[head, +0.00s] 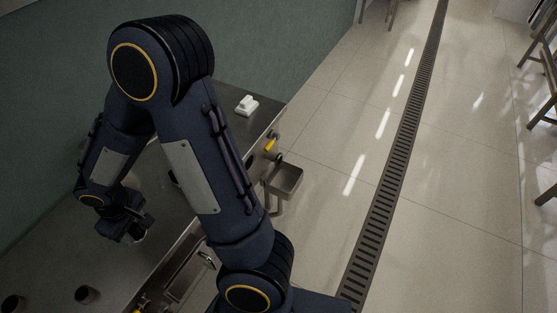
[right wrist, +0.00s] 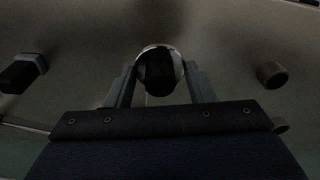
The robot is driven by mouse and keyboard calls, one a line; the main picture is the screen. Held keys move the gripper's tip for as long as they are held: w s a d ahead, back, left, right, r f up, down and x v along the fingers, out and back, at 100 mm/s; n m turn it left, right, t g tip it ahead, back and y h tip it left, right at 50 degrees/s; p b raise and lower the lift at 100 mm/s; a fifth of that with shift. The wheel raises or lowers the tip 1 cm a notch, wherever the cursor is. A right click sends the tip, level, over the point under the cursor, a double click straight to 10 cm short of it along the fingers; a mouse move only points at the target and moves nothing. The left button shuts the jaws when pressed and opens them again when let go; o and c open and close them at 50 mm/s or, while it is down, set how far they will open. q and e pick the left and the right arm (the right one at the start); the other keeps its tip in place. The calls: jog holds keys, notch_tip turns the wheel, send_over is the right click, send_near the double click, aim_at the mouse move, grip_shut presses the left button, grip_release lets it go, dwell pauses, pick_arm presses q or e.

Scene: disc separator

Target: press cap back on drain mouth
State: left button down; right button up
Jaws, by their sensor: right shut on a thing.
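My right gripper (head: 128,230) is low over the dark metal top of the machine, at the left of the head view. In the right wrist view its two fingers (right wrist: 160,78) are closed on a dark round cap (right wrist: 158,76). A bright, pale ring, which may be the drain mouth (right wrist: 177,62), shows around the cap's far edge. I cannot tell whether the cap is seated on it or held just above. In the head view the gripper hides most of the cap. My left gripper is not in view.
Dark round knobs (head: 87,294) stand on the metal top; one also shows in the right wrist view (right wrist: 271,74), with a black block (right wrist: 22,72) opposite. A white fitting (head: 246,105), a yellow handle (head: 271,144) and a metal pan (head: 285,180) are farther right. Tiled floor lies beyond.

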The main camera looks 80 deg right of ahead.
jog(key=shift+r+p, duration=1.8)
jog(key=shift+r, duration=0.75)
jog(key=shift+f, duration=0.15)
